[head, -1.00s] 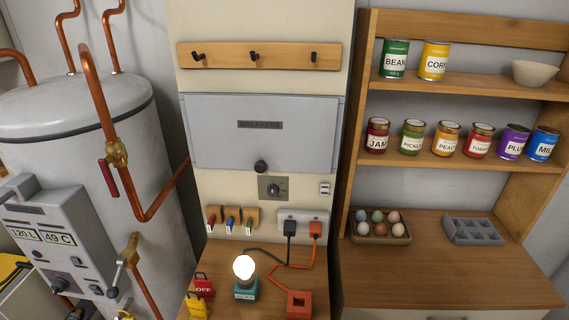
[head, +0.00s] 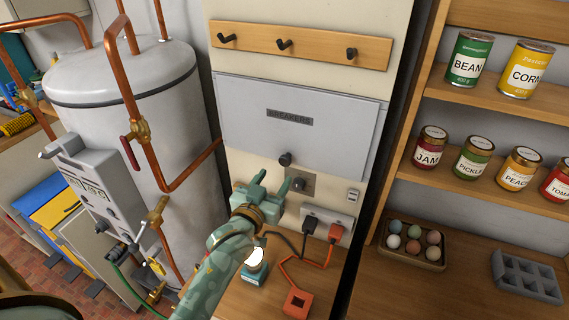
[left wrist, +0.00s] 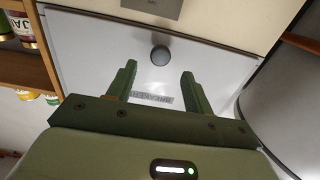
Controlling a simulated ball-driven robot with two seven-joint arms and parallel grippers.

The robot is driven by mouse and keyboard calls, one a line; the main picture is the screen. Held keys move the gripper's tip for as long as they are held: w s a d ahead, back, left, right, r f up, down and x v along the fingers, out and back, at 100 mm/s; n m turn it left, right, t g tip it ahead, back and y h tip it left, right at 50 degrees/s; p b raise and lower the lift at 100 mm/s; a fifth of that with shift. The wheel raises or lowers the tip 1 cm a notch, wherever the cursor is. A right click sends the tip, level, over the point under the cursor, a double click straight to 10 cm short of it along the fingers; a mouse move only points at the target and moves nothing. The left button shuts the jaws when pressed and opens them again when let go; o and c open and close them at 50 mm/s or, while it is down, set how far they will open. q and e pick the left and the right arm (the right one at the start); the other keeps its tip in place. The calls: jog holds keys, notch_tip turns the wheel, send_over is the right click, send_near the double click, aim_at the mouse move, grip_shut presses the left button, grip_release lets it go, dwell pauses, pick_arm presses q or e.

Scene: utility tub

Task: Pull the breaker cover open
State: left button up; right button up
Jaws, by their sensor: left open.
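The breaker cover (head: 296,124) is a light grey panel labelled BREAKERS, shut flat on the cream wall panel. Its dark round knob (head: 285,159) is at the lower middle edge. My left gripper (head: 275,182) is open and empty, just below the knob in the head view, hiding part of the dial plate. In the left wrist view the cover (left wrist: 100,60) fills the middle, upside down. The knob (left wrist: 160,55) shows beyond and between the open fingers (left wrist: 158,78), apart from them. My right gripper is not in view.
A dial plate (head: 301,183) and a socket strip (head: 327,225) with plugs sit below the cover. A hook rail (head: 300,46) is above. A boiler (head: 130,110) with copper pipes stands left; shelves with cans and jars stand right. A lit lamp (head: 256,258) is below my arm.

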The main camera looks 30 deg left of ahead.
aim_at(284, 163)
pick_arm(q)
jog(key=w, duration=0.6)
jog(key=shift+w+a, duration=0.25)
jog(key=shift+w, duration=0.1)
jog(key=shift+s, duration=0.1)
grip_shut()
